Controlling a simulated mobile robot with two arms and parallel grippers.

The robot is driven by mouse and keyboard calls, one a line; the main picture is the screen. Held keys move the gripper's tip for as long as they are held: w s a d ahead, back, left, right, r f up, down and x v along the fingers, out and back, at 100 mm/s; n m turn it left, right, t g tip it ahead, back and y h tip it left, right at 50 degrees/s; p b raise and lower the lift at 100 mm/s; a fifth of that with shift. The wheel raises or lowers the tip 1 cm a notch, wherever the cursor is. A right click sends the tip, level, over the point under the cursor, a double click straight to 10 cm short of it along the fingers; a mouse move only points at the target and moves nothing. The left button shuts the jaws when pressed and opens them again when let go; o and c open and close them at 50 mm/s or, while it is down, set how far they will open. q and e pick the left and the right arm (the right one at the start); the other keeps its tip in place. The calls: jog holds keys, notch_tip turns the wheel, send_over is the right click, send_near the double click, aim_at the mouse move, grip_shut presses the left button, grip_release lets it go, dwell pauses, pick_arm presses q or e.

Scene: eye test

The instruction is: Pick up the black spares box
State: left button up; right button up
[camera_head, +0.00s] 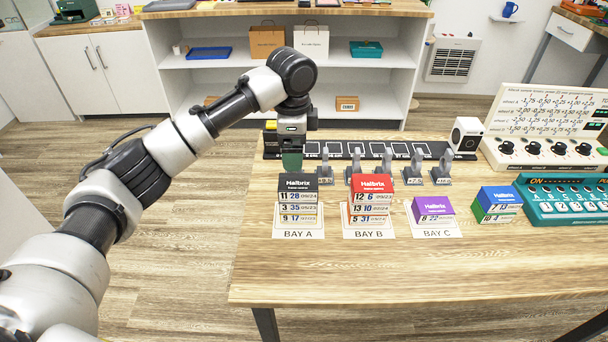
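A black box (298,185) with a white numbered front label is the top of a small stack at BAY A on the table. The sides of the boxes under it are mostly hidden. My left gripper (291,168) points down just behind and above this stack, apart from the black box as far as I can tell. A dark green piece shows at its lower end; I cannot tell whether it is part of the gripper or held, or whether the fingers are open. My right gripper is out of view.
A red-topped stack (372,184) stands at BAY B and a purple box (432,207) at BAY C. Blue and green boxes (497,203) and a teal switch panel (570,200) are to the right. A black slotted rail (345,149) lies behind. The table front (350,270) is clear.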

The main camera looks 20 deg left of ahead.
aim_at(298, 182)
pick_arm(q)
jog(key=f, duration=0.2)
jog(key=s+f, duration=0.1)
jog(key=shift+s+f, duration=0.15)
jog(key=shift+f, duration=0.55)
jog(key=f, duration=0.3)
jog(key=d+f, duration=0.1)
jog(key=f, duration=0.1)
jog(key=shift+w, duration=0.35)
jog(key=shift+f, duration=0.15)
jog(key=shift+c, duration=0.6)
jog(key=c, duration=0.9)
jog(key=shift+c, duration=0.6)
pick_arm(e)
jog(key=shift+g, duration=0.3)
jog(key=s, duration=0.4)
